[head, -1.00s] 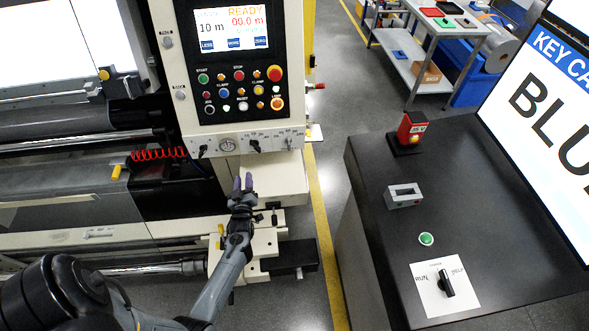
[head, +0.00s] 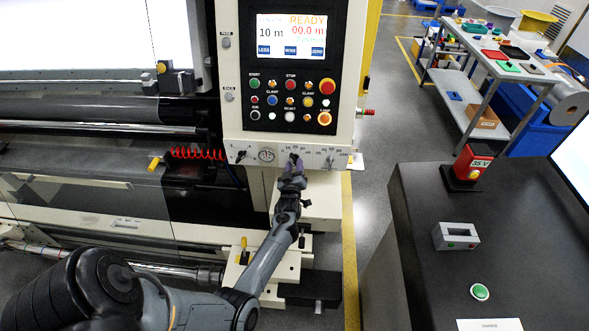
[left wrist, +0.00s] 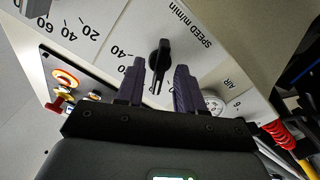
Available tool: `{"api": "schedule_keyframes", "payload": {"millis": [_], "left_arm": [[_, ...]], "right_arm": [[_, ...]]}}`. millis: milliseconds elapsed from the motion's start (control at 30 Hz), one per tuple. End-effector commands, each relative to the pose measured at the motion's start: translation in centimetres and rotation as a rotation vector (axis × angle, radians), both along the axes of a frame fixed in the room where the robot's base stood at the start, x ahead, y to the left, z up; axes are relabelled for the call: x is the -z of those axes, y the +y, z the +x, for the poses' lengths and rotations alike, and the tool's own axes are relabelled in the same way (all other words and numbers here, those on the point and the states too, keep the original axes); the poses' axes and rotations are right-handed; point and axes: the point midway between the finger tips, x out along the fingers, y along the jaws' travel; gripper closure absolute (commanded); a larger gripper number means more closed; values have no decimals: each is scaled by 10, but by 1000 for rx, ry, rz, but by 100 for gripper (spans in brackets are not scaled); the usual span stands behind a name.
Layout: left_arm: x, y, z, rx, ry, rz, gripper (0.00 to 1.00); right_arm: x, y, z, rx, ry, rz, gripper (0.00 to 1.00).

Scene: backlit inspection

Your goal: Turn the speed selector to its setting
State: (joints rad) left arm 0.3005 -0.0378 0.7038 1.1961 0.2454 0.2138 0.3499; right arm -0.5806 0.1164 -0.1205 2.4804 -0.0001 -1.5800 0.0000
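The speed selector (left wrist: 159,58) is a black pointer knob on a pale panel marked "SPEED m/min" in the left wrist view. My left gripper (left wrist: 160,68) is open, with one dark finger on each side of the knob's lower part. I cannot tell whether either finger touches it. In the head view my left gripper (head: 294,160) is at the strip below the machine's control panel and covers the selector. Part of the printed scale is hidden behind the fingers. My right gripper is in neither current view.
A second dark knob (head: 329,162) sits right of my gripper on the same strip, and a round gauge (head: 267,154) to its left. The button panel (head: 292,100) is just above. A red coiled hose (head: 197,153) hangs left. A dark console (head: 415,230) stands right.

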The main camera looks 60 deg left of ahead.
Motion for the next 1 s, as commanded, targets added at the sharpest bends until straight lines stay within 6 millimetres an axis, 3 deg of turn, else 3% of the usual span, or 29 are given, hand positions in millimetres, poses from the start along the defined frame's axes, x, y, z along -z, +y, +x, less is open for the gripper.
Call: {"api": "schedule_keyframes", "payload": {"millis": [100, 500, 767, 1000], "left_arm": [[1, 8, 6, -2, -2, 2, 63], [-1, 12, 9, 0, 1, 1, 63], [-1, 12, 9, 0, 0, 1, 100], [-1, 12, 9, 0, 4, 4, 100]], "right_arm": [[9, -1, 0, -2, 1, -3, 100], [11, -2, 0, -5, 1, -8, 100], [11, -2, 0, -3, 1, -7, 100], [10, -1, 0, 0, 1, -1, 100]]}}
